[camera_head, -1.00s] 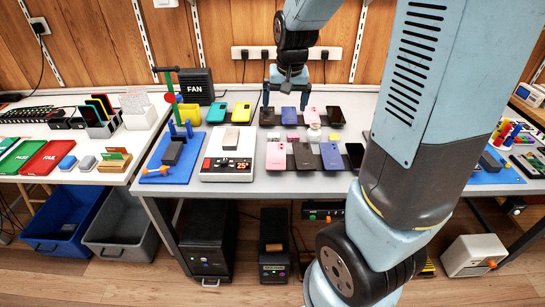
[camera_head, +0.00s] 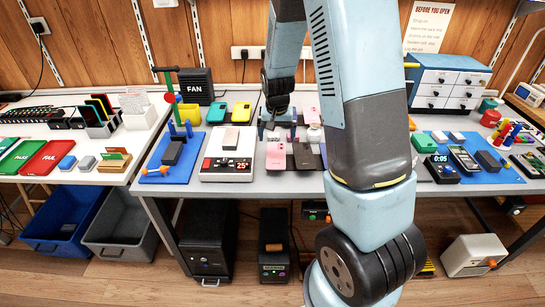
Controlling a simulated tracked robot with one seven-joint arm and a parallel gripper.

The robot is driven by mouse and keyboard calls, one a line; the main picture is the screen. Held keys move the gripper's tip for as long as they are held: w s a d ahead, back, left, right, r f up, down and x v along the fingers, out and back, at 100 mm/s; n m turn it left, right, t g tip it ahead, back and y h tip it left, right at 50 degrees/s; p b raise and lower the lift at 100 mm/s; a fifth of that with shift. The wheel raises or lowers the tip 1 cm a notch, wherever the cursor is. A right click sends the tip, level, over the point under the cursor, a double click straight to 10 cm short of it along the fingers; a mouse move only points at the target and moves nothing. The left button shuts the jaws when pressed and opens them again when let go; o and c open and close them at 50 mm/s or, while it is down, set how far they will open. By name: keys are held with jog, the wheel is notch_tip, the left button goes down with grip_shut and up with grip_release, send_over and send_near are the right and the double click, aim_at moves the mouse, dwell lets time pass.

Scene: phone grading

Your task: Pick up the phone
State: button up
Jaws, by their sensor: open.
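Several phones stand in rows at the middle of the grey bench (camera_head: 225,192). In the front row are a pink phone (camera_head: 275,157) and a dark brown phone (camera_head: 303,157); a purple phone beside them is mostly hidden by my arm. Another pink phone (camera_head: 308,107) shows in the back row. My gripper (camera_head: 277,136) is open and points down over the front part of the rows, just above the pink phone. I cannot tell whether it touches anything. It hides part of the back row.
A white device with a red display (camera_head: 228,153) and a blue mat (camera_head: 172,160) lie to the left. To the right are a blue mat with devices (camera_head: 470,158) and a drawer cabinet (camera_head: 448,85). My arm hides the bench between.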

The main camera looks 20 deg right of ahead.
aim_at(276, 154)
jog(key=shift+w+f, duration=0.2)
jog(key=shift+f, duration=1.75)
jog(key=shift+w+f, duration=0.2)
jog(key=shift+f, duration=1.7)
jog(key=shift+c, duration=0.4)
jog(key=c, duration=1.1)
